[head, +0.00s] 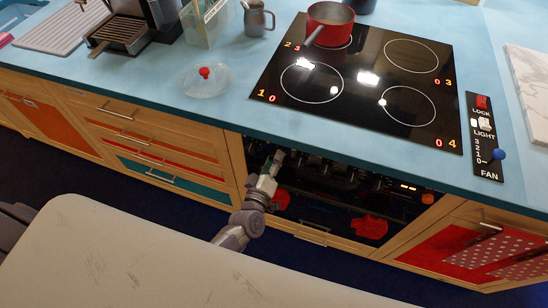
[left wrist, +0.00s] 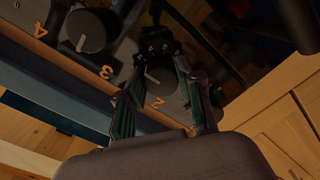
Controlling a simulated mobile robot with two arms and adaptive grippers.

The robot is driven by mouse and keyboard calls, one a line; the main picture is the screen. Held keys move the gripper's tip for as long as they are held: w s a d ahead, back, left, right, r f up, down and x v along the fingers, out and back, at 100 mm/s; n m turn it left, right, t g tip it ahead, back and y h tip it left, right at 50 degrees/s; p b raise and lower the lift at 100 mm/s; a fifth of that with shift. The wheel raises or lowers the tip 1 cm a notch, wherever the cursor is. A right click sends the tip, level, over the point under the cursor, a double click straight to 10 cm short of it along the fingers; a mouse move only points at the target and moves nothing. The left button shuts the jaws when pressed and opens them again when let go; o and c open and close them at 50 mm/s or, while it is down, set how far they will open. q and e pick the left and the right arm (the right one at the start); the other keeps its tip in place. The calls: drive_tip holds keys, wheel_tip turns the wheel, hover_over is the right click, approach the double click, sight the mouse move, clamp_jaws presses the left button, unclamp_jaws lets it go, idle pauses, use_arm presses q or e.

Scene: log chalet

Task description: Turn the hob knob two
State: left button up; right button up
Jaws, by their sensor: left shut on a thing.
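In the head view my left gripper (head: 268,178) reaches the front panel under the hob (head: 365,85). In the left wrist view its two fingers (left wrist: 160,64) are shut on hob knob two (left wrist: 158,80), a dark knob with a pale pointer line beside the orange "2". The neighbouring dark knob (left wrist: 88,30) by the "3" stands free. In the head view the gripper and counter edge largely hide the knobs. The hob's zone 2 label appears to read 3; the other zones appear to read 0. My right gripper does not show.
A red pan (head: 330,18) stands on the hob's back left ring. A fan panel (head: 484,140) lies right of the hob. A glass lid (head: 206,82) with a red knob lies to its left. A pale tabletop (head: 130,262) fills the near left foreground.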

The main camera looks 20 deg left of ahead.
use_arm(q)
drive_tip(key=shift+f+m, duration=0.1)
drive_tip(key=shift+m, duration=0.3)
drive_tip(key=o, duration=1.2)
drive_tip(key=shift+c, duration=0.2)
drive_tip(key=s, duration=1.2)
drive_tip(key=shift+a+r, duration=0.15)
drive_tip(key=shift+r, duration=0.2)
